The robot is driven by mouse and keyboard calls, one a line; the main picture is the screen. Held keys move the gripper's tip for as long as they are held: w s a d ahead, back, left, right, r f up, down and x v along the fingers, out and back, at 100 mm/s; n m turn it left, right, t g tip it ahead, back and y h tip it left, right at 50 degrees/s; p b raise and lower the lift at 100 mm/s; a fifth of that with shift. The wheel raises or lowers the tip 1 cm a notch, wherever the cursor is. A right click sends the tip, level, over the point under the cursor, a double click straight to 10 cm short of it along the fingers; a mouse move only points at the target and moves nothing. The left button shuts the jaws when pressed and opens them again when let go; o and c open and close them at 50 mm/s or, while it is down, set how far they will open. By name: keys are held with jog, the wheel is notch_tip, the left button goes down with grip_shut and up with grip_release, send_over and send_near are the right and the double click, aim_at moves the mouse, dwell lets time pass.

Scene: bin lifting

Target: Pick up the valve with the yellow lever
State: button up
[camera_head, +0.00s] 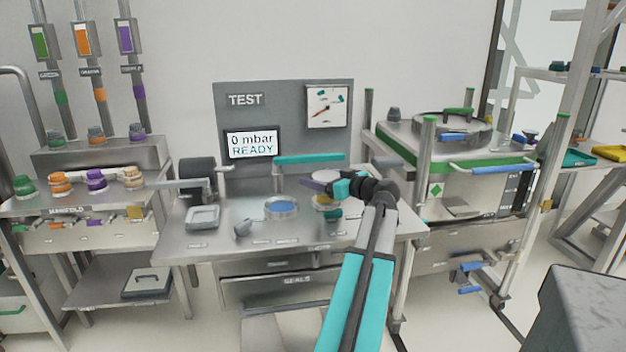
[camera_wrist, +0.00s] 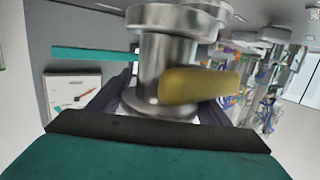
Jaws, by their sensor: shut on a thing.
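The valve (camera_wrist: 155,65) fills the upper middle of the wrist view. It has a shiny metal body with wide round flanges, and its yellow lever (camera_wrist: 205,84) points to the right. My gripper (camera_wrist: 168,100) is shut on the metal body, with dark fingers on either side of it, partly hidden behind the valve and lever. In the head view my gripper (camera_head: 322,188) is over the right part of the test bench (camera_head: 230,240).
A blue-centred round dish (camera_head: 281,207) and a grey square tray (camera_head: 203,217) are on the bench. A teal bar (camera_head: 309,159) and the test panel (camera_head: 285,95) with its gauge stand behind. A green-edged metal tank (camera_head: 455,170) stands close on the right.

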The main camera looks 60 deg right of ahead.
jog(key=shift+r, duration=0.3)
dwell(0.5)
jog(key=shift+r+p, duration=0.45)
jog(key=shift+r, duration=1.9)
